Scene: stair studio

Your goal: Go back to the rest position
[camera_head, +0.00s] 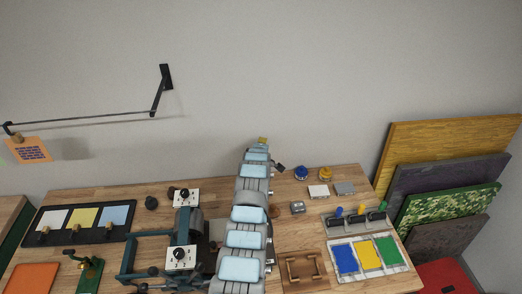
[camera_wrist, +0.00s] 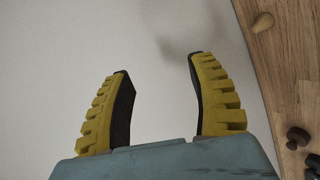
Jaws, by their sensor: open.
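My gripper (camera_wrist: 157,90) shows in the wrist view with its two yellow ribbed fingers wide apart. It is open, with nothing between the fingers. Behind the fingers is the plain pale wall (camera_wrist: 158,30). In the head view my arm stands up over the middle of the wooden workbench (camera_head: 335,190), and its yellow-tipped end shows small near the wall. The arm hides part of the bench behind it.
Left on the bench are a black panel with coloured squares (camera_head: 82,237) and a teal frame (camera_head: 145,258). Right are a wooden tray (camera_head: 304,287), blue, yellow and green pads (camera_head: 368,254) and levers (camera_head: 360,214). Boards (camera_head: 450,160) lean at right. A wall rail (camera_head: 90,118) hangs left.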

